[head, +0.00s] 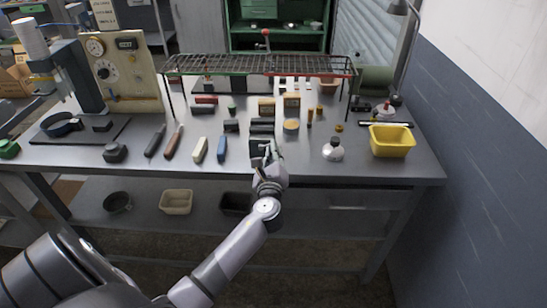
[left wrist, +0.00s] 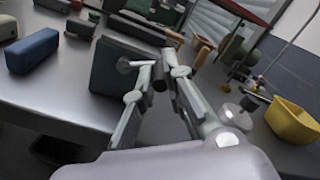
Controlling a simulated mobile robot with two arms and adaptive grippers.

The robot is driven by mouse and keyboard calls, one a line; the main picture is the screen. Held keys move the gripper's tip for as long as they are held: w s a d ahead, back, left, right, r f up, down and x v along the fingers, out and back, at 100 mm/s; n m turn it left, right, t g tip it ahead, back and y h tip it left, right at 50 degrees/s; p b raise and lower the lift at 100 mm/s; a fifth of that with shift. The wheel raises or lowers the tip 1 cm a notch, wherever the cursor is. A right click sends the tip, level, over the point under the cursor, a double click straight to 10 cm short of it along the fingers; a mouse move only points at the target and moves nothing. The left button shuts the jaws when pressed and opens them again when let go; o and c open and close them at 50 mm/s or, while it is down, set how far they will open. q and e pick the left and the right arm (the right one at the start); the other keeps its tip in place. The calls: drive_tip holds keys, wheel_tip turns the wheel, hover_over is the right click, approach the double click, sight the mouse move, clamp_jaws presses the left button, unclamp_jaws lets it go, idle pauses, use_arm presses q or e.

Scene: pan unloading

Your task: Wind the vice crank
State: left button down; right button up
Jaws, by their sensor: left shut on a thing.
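The vice (head: 257,147) is a dark block at the front edge of the steel bench, right of the blue-handled tool. In the left wrist view the vice (left wrist: 110,66) shows as a dark grey body left of the fingertips. The crank (left wrist: 158,78) has a small dark handle on the vice's near right side. My left gripper (head: 270,160) reaches the vice from below. In the left wrist view its fingers (left wrist: 163,76) are closed around the crank handle. The fingers partly hide the crank's shaft. My right gripper is not in view.
Several handled tools (head: 200,149) lie to the left. A wire rack (head: 262,64) spans the back. Bare bench (head: 300,165) lies just right of the gripper.

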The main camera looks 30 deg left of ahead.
use_arm(q)
drive_tip(key=n, duration=0.2)
drive_tip(key=r+n+b, duration=0.1)
drive_tip(key=shift+s+a+n, duration=0.2)
drive_tip(key=shift+a+n, duration=0.15)
drive_tip(key=shift+n, duration=0.05)
drive_tip(key=n, duration=0.2)
drive_tip(key=a+r+n+b, duration=0.1)
drive_tip(key=shift+s+n, duration=0.25)
drive_tip(key=shift+n, duration=0.05)
drive_tip(key=shift+s+a+r+n+b, duration=0.1)
drive_tip(key=shift+s+a+n+b, duration=0.15)
drive_tip(key=shift+n, duration=0.85)
drive_tip(key=shift+s+a+r+n+b, duration=0.15)
drive_tip(key=shift+a+n+b, duration=0.2)
drive_tip(key=shift+n, duration=0.75)
drive_tip(key=shift+s+a+f+n+b, duration=0.1)
drive_tip(key=shift+s+a+n+b, duration=0.2)
drive_tip(key=shift+n, duration=0.8)
drive_tip(key=shift+a, duration=0.1)
drive_tip(key=c, duration=1.6)
unclamp_jaws()
drive_tip(key=shift+c, duration=0.2)
